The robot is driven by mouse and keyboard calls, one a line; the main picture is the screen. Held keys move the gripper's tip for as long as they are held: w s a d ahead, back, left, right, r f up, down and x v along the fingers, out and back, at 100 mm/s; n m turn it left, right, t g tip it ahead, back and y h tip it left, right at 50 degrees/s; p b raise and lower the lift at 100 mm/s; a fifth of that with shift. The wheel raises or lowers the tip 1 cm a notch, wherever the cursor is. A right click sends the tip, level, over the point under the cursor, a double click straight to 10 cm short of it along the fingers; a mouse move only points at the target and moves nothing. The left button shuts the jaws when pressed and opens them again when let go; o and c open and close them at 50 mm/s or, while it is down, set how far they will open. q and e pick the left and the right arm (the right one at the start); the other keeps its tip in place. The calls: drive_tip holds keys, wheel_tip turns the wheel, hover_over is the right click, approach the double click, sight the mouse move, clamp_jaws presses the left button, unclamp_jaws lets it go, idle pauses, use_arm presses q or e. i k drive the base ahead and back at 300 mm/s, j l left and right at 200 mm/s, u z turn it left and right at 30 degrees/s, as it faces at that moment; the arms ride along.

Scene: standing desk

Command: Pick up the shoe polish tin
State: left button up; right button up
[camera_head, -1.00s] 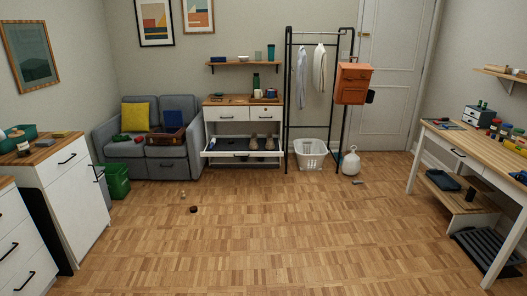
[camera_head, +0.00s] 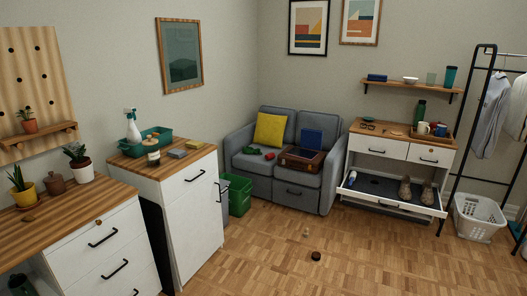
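A small, dark, round, flat thing (camera_head: 316,256) lies on the wooden floor in front of the sofa, left of the open shoe drawer. It looks like the shoe polish tin, but it is too small to read any label. Neither of my grippers is in view, and nothing touches this thing.
A small pale item (camera_head: 306,233) lies on the floor behind it. The grey sofa (camera_head: 284,180), green bin (camera_head: 240,195), white cabinet (camera_head: 192,225) and pulled-out shoe drawer (camera_head: 390,206) border the floor. A laundry basket (camera_head: 480,216) stands right. The floor between is clear.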

sight(315, 256)
drive_tip(key=i+z, duration=0.1)
drive_tip(key=i, duration=0.5)
drive_tip(key=i+j, duration=0.2)
drive_tip(key=i, duration=0.45)
drive_tip(key=i+j+z, duration=0.15)
drive_tip(key=i, duration=0.45)
